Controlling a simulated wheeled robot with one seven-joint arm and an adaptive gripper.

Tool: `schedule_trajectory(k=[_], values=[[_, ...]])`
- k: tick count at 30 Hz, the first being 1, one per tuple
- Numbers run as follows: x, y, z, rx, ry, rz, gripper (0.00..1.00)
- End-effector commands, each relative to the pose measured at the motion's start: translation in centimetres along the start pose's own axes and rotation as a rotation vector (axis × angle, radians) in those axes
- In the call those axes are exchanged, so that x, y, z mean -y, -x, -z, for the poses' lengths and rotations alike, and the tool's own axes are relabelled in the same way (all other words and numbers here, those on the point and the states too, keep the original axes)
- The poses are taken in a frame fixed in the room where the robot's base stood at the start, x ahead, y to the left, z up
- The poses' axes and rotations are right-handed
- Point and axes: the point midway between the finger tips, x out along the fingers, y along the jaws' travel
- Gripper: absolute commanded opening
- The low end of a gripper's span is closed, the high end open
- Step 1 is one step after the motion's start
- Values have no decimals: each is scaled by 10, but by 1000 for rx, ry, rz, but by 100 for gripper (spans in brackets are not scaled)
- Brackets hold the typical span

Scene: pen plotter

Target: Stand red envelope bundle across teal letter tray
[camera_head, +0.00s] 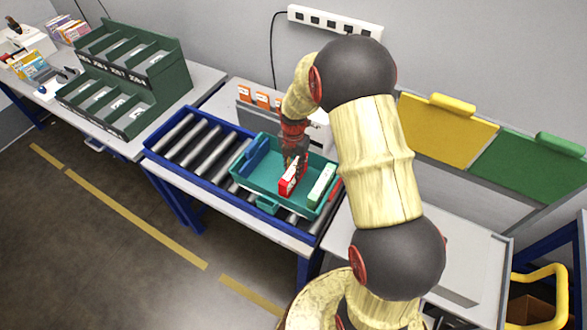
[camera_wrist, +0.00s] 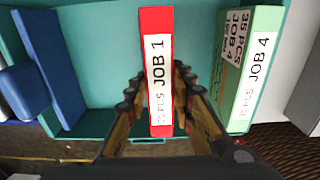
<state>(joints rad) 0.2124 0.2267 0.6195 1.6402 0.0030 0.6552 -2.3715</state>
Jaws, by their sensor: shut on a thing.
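The red envelope bundle (camera_wrist: 156,28), labelled JOB 1, is between the fingers of my gripper (camera_wrist: 155,110) in the wrist view. My gripper is shut on it. In the head view the red bundle (camera_head: 287,186) stands upright inside the teal letter tray (camera_head: 240,173), near its middle, below my gripper (camera_head: 294,160). The teal tray's floor (camera_wrist: 100,60) shows around the bundle in the wrist view. I cannot tell whether the bundle touches the floor.
A pale green bundle (camera_wrist: 262,70), labelled JOB 4, stands at the tray's right side, also in the head view (camera_head: 321,184). A blue block (camera_wrist: 48,50) is at the tray's left. The tray sits on a roller conveyor (camera_head: 200,150). A green sorting rack (camera_head: 130,85) stands left.

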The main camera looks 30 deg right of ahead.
Motion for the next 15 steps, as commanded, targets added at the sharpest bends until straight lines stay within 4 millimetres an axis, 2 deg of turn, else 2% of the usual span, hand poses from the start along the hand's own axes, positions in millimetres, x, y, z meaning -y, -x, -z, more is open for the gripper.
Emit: schedule_trajectory(k=[11,12,15], values=[[-1,-4,-1,2,0,-2,0],[-1,-3,-1,2,0,-2,26],[-1,-2,-1,2,0,-2,32]])
